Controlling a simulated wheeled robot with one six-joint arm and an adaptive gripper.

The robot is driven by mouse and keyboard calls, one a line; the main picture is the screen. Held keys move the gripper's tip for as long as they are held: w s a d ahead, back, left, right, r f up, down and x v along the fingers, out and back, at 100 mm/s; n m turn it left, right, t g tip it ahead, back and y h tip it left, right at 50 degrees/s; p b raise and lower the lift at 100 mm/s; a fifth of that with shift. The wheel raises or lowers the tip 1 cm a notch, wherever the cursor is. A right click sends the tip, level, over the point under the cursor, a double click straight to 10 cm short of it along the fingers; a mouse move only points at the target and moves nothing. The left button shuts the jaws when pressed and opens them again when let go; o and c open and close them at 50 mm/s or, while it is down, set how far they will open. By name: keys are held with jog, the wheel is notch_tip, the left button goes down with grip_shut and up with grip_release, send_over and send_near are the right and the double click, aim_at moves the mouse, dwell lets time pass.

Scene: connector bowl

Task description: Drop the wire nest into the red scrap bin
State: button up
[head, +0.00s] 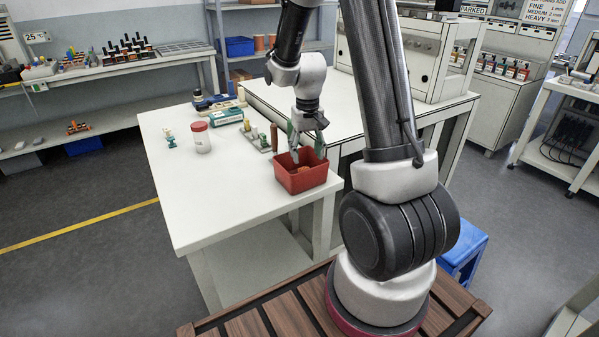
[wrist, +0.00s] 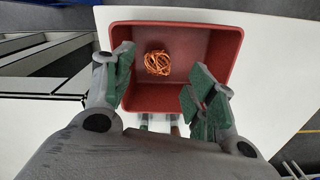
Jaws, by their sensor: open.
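The red scrap bin (head: 301,178) stands at the right corner of the white table in the head view. In the wrist view the bin (wrist: 217,60) is seen from above. The wire nest (wrist: 158,63), a small tangle of orange wire, lies on the floor of the bin, left of its middle. It cannot be made out in the head view. My gripper (wrist: 158,88) is open, its green-padded fingers apart over the bin, with nothing between them. In the head view my gripper (head: 308,148) is pointed down at the bin.
On the white table (head: 210,200) are a white jar with a red lid (head: 199,137), a small green figure-like part (head: 169,138), and a teal box (head: 226,116). The table's front left is clear. A blue stool (head: 466,248) stands at the right.

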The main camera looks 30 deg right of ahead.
notch_tip(320, 180, up, 12)
jog(key=shift+f, duration=0.2)
dwell(0.4)
jog(key=s+a+r+n+t, duration=0.1)
jog(key=s+r, duration=0.3)
jog(key=s, duration=0.7)
jog(key=s+a+r+n+t, duration=0.1)
jog(key=s+a+r+t, duration=0.2)
jog(key=s, duration=0.9)
notch_tip(320, 180, up, 3)
jog(key=shift+s+a+f+n, duration=0.2)
jog(key=shift+a+n, duration=0.1)
jog(key=shift+a, duration=0.25)
